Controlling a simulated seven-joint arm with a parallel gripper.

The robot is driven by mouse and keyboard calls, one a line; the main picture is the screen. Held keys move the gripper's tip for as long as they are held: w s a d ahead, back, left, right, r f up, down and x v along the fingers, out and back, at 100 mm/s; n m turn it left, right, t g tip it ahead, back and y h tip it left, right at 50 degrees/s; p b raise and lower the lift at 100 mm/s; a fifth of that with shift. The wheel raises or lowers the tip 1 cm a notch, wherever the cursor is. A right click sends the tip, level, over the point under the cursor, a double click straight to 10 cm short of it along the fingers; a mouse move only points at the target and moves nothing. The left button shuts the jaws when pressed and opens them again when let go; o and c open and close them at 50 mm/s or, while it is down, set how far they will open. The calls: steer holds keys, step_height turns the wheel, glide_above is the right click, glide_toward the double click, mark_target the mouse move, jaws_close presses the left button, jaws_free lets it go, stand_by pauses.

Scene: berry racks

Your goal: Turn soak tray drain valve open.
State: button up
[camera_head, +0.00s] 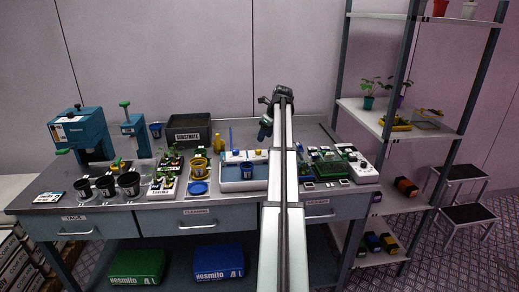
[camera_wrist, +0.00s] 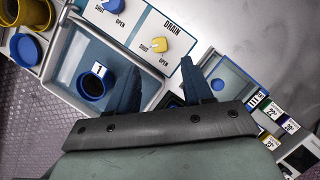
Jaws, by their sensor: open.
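I cannot tell surely which mark the yellow knob points to. A blue knob (camera_wrist: 113,6) with its own SHUT and OPEN marks is at the upper left. My gripper (camera_wrist: 160,66) is open and empty, its fingers apart below the yellow knob in the picture. In the head view my gripper (camera_head: 265,128) hangs above the back of the bench near the soak tray (camera_head: 245,184).
A smaller blue-edged tray (camera_wrist: 237,82) and several numbered tags lie right of my gripper. A black substrate bin (camera_head: 188,130), teal machines (camera_head: 79,132) and dark pots (camera_head: 128,184) stand on the bench's left. A green-and-white rack (camera_head: 357,165) is right of my arm.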

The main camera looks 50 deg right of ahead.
mark_target(258, 150)
steer(key=x, duration=0.8)
steer(key=shift+w+f, duration=0.2)
steer(key=shift+f, duration=0.05)
steer(key=shift+c, duration=0.2)
jaws_close()
